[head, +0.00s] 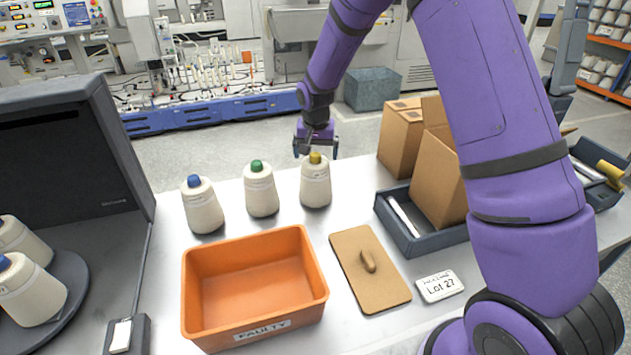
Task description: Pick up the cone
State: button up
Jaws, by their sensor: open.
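Three cream thread cones stand upright in a row on the white table. One has a blue tip (203,209), one a green tip (261,192), and the right one a yellow tip (315,186). More cones with blue tips (32,292) are on a dark round plate at the far left. My gripper (316,152) is open, pointing down at the top of the yellow-tipped cone. Its fingers appear on either side of the yellow tip or just behind it; I cannot tell whether they touch it.
An orange bin labelled FAULTY (255,330) stands in front of the cones. A brown board (388,287) with a small handle lies to its right, beside a Lot 27 card (439,286). A grey tray (402,236) with cardboard boxes (437,190) is at the right. A dark cabinet (75,150) stands left.

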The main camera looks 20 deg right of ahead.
jog(key=f, duration=0.3)
jog(key=shift+w+f, duration=0.2)
jog(key=shift+f, duration=0.15)
jog(key=shift+c, duration=0.5)
jog(key=c, duration=1.1)
jog(key=shift+r, duration=0.1)
notch_tip(320, 180, up, 10)
jog(key=shift+r, duration=10)
